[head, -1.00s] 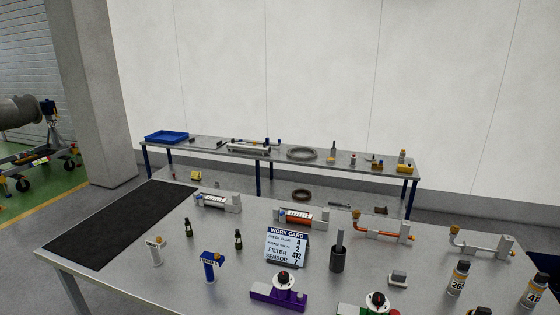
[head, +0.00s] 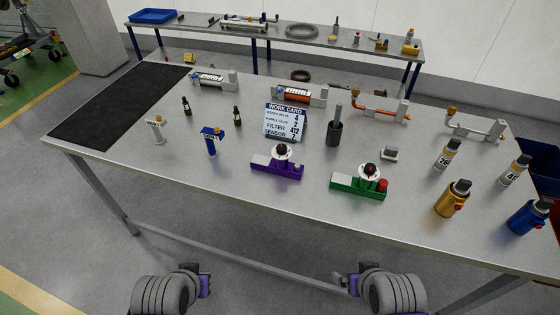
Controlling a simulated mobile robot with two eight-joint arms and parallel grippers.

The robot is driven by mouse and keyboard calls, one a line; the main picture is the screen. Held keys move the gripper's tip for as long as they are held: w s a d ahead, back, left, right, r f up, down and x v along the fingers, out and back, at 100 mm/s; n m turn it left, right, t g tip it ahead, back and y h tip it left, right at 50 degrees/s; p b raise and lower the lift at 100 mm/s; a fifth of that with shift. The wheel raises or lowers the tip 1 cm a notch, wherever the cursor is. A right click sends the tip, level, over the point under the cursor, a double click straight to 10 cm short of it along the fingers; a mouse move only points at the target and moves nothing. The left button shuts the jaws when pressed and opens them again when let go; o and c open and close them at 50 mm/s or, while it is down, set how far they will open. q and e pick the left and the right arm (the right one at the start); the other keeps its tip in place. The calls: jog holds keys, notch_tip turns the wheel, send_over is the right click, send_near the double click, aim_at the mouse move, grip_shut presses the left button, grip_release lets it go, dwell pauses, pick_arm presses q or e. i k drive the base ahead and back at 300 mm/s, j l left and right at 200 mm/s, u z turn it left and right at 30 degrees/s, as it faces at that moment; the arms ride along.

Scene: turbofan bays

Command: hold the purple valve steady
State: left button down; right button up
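The purple valve (head: 278,168) sits on the metal table near its front edge, left of the green valve (head: 358,184). It has a purple base with a white round dial and a dark knob on top. A work card (head: 285,122) stands behind it, with lines for green valve, purple valve, filter and sensor. My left gripper (head: 204,282) is low in front of the table at the bottom of the view, apart from the valve. My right gripper (head: 345,282) is also low there, right of centre. The fingers of both are too small and turned to judge.
On the table (head: 225,190) are a black mat (head: 120,105), a blue-topped post (head: 211,141), small dark bottles, a dark cylinder (head: 334,132), labelled bottles, a gold canister (head: 452,198) and a blue canister (head: 528,217). Pipe fixtures line the back. A second table stands behind.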

aim_at(282, 149)
jog(key=l+u, duration=0.15)
jog(key=k+l+u, duration=0.15)
jog(key=l, duration=0.2)
jog(key=i+l+u, duration=0.1)
jog(key=l+u, duration=0.2)
jog(key=l, duration=0.15)
jog(key=i, duration=0.75)
